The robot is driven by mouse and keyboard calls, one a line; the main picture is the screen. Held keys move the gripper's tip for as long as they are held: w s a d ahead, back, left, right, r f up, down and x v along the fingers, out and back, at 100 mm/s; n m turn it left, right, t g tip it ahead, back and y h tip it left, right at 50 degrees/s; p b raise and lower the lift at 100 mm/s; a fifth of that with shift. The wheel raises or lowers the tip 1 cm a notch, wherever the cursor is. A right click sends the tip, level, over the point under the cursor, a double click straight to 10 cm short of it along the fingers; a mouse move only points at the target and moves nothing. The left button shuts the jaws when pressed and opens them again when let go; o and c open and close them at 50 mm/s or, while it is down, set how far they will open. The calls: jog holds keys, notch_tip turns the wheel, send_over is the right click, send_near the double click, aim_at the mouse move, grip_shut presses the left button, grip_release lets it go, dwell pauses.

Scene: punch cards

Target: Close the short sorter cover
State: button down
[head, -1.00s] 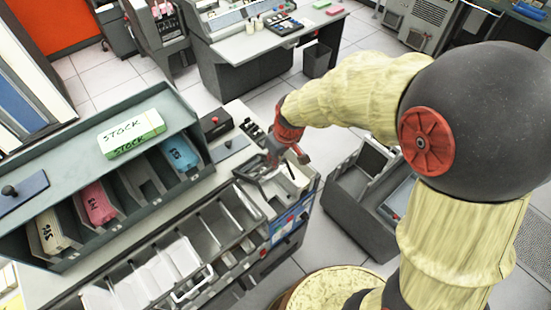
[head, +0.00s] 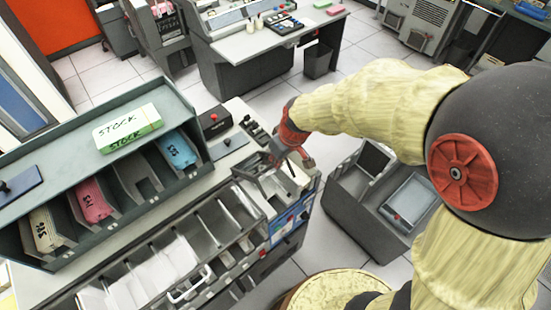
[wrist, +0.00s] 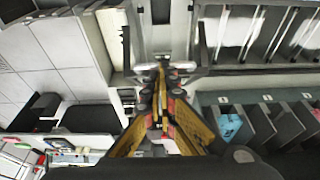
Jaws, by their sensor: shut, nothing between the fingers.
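The card sorter (head: 165,243) is a long grey machine with a row of slanted pockets. At its right end is an open bay (head: 268,192) with a grey frame. A dark, partly see-through panel (head: 254,166) tilts up at its left edge and looks like the short cover, but I cannot be sure. My gripper (head: 284,160) is at the back of this bay, with its fingertips partly hidden. In the wrist view my gripper (wrist: 160,72) is shut and empty, its fingers together beside a grey frame. I cannot tell whether it touches the frame.
A card rack (head: 130,170) with blue, pink and cream decks stands behind the sorter, with a green-edged stock box (head: 128,130) on top. A wire handle (head: 190,283) is at the sorter's front. A grey cabinet (head: 350,210) stands to the right, with floor between.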

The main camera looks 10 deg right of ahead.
aim_at(280, 179)
jog(key=shift+s+d+f+b, duration=0.3)
jog(key=shift+f+b, duration=0.1)
jog(key=shift+b, duration=0.65)
jog(key=shift+t+y, duration=0.6)
jog(key=shift+t, duration=0.3)
jog(key=f+b, duration=0.1)
jog(key=b, duration=0.2)
jog(key=s+d+f+b, duration=0.1)
jog(key=b, duration=0.2)
jog(key=s+f+b, duration=0.1)
jog(key=b, duration=0.2)
jog(key=shift+s+d+f+b, duration=0.2)
jog(key=shift+d+f+b, duration=0.1)
jog(key=shift+b, duration=0.05)
jog(key=s+d+f+b, duration=0.1)
jog(key=s+f+b, duration=0.1)
jog(key=f+b, duration=0.4)
jog(key=s+d+f+t+b, duration=0.1)
jog(key=f+b, duration=0.4)
jog(key=b, duration=0.9)
jog(key=shift+s+d+f+y, duration=0.4)
jog(key=shift+s+d, duration=0.25)
jog(key=shift+s, duration=0.35)
jog(key=shift+r, duration=0.1)
